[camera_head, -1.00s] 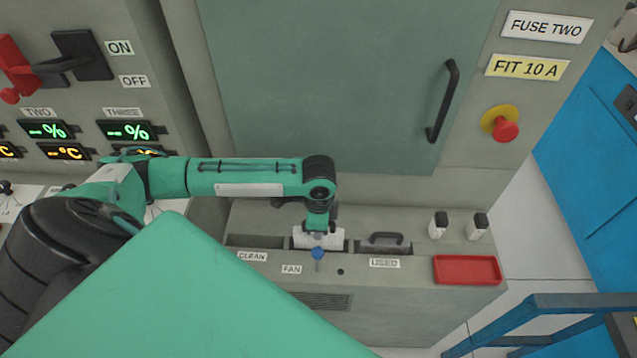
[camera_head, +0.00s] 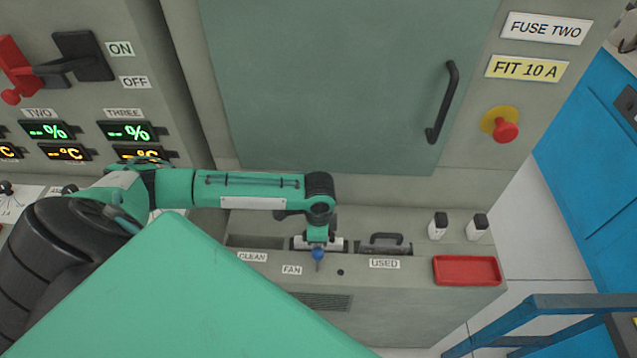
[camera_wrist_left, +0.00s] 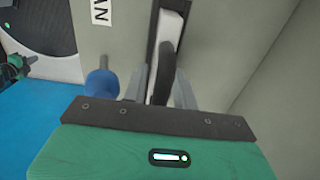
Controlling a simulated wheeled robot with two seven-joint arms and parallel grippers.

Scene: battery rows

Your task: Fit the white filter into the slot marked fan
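The white filter (camera_head: 336,244) sits low in the slot marked fan, its top close to level with the console top. The fan label (camera_head: 291,270) is on the front edge below it. My left gripper (camera_head: 318,239) is directly above the filter, pointing down. The white filter body (camera_wrist_left: 168,32) shows beyond the handle in the slot. The fingers hide the filter's middle in the head view. My right gripper is not in view.
A blue knob (camera_head: 318,254) stands just in front of the fan slot, also in the left wrist view (camera_wrist_left: 103,84). The clean slot (camera_head: 255,241) at left looks empty. A grey filter with a handle (camera_head: 385,241) sits in the used slot. A red tray (camera_head: 467,270) lies at right.

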